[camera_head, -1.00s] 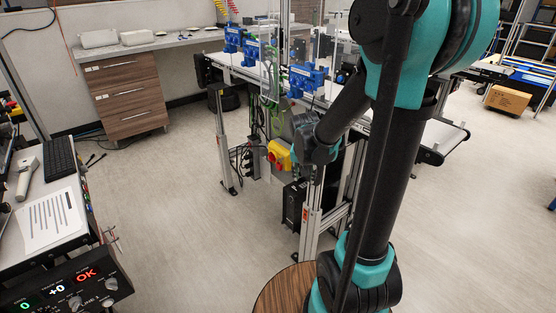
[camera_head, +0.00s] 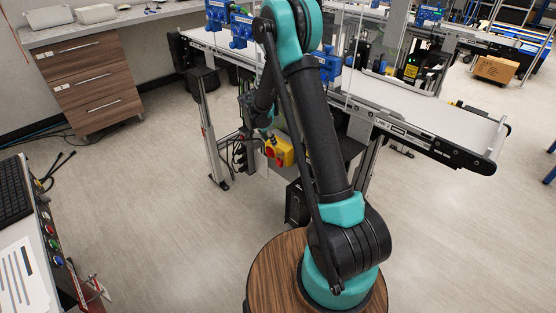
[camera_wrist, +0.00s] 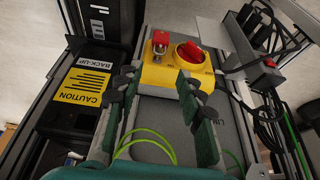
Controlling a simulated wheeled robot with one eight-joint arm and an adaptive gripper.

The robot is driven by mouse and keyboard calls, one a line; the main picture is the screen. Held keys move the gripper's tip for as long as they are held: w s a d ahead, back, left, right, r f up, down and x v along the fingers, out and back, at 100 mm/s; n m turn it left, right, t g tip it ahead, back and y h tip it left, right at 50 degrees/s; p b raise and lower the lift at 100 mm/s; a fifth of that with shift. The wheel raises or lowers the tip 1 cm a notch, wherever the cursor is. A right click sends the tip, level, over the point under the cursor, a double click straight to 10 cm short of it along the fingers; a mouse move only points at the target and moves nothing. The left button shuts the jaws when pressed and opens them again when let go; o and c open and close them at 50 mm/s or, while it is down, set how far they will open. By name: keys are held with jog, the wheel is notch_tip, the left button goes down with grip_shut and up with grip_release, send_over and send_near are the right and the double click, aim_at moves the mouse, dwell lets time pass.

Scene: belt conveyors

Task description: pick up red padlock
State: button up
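The red padlock (camera_wrist: 160,38) hangs on the upper left of a yellow switch box (camera_wrist: 160,74) in the wrist view, with a bright metal shackle part below its body. A round red knob (camera_wrist: 190,53) sits to its right on the same box. My gripper (camera_wrist: 158,78) is open and empty, its two dark fingers spread below the padlock and over the lower part of the box, apart from the padlock. In the head view the yellow box (camera_head: 285,152) is below the conveyor; I cannot single out the padlock there, and my arm hides most of the gripper.
A black unit with a yellow caution label (camera_wrist: 84,86) stands left of the box in the wrist view. Cables (camera_wrist: 262,110) run on the right. The conveyor (camera_head: 420,112) lies above and right in the head view.

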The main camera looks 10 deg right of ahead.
aim_at(278, 156)
jog(key=x, duration=1.6)
jog(key=shift+w+f, duration=0.1)
jog(key=shift+f, duration=0.3)
jog(key=c, duration=0.8)
jog(key=shift+r, duration=0.1)
jog(key=shift+c, duration=0.2)
